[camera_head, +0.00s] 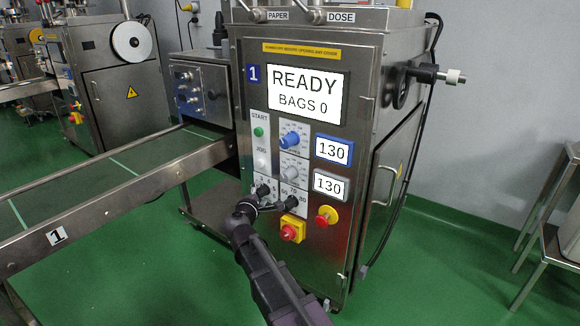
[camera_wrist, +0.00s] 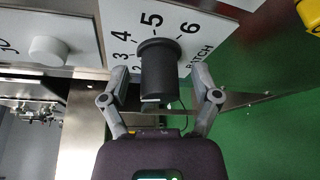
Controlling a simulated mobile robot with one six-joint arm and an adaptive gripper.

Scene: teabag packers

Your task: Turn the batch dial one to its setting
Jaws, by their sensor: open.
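My gripper (camera_wrist: 160,84) is open in the wrist view, with one finger on each side of a black dial (camera_wrist: 158,66). Gaps show between both fingers and the dial.
A yellow-based red knob (camera_head: 292,229) and a red stop button (camera_head: 327,215) sit close below and right. Blue (camera_head: 290,139) and grey (camera_head: 290,172) dials are above, beside displays reading 130. The screen (camera_head: 305,95) reads READY, BAGS 0. A conveyor (camera_head: 130,190) extends left.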

